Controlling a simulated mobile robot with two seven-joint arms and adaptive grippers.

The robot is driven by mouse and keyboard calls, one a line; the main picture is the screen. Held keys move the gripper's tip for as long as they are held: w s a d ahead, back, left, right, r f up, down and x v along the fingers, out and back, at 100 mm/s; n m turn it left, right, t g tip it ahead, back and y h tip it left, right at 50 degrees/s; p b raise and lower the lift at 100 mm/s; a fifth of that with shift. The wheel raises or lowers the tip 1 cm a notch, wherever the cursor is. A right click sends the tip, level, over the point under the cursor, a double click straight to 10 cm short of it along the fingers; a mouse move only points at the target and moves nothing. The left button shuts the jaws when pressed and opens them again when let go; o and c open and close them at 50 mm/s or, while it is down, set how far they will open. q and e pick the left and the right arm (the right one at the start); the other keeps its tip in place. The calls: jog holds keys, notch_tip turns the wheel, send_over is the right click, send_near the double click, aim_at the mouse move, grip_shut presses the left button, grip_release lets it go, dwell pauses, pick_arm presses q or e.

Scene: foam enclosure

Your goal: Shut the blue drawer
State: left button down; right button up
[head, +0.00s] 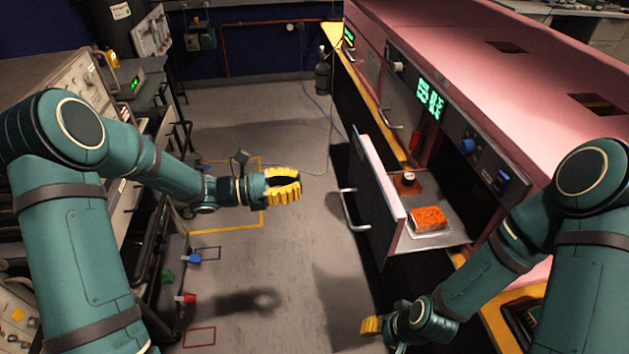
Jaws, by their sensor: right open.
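Inside lie an orange packet (429,219) and a small dark item on a brown base (408,180). My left gripper (296,185), with yellow fingers, hangs over the aisle left of the handle and apart from it. A dark gap shows between its fingers, but I cannot tell its state. My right gripper (369,327) is open, low in front of the drawer and apart from it; its fingers are partly hidden.
The pink cabinet (480,70) has a control panel with green displays (430,98) and knobs above the drawer. Equipment benches (75,75) line the left side. The grey floor (290,120) between is mostly clear. A dark bottle (323,75) stands at the back.

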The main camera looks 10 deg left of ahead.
aim_at(359, 178)
pick_arm(q)
jog(key=b+x, duration=0.1)
jog(key=x, duration=1)
jog(key=shift+d+f, duration=0.15)
jog(key=shift+d, duration=0.2)
jog(key=shift+w+d, duration=0.2)
jog(key=shift+d, duration=0.25)
jog(key=b+x, duration=0.2)
jog(key=x, duration=1.8)
jog(key=shift+d+b, duration=0.15)
jog(key=shift+b, duration=0.15)
jog(key=shift+w+d, duration=0.1)
jog(key=shift+d, duration=0.1)
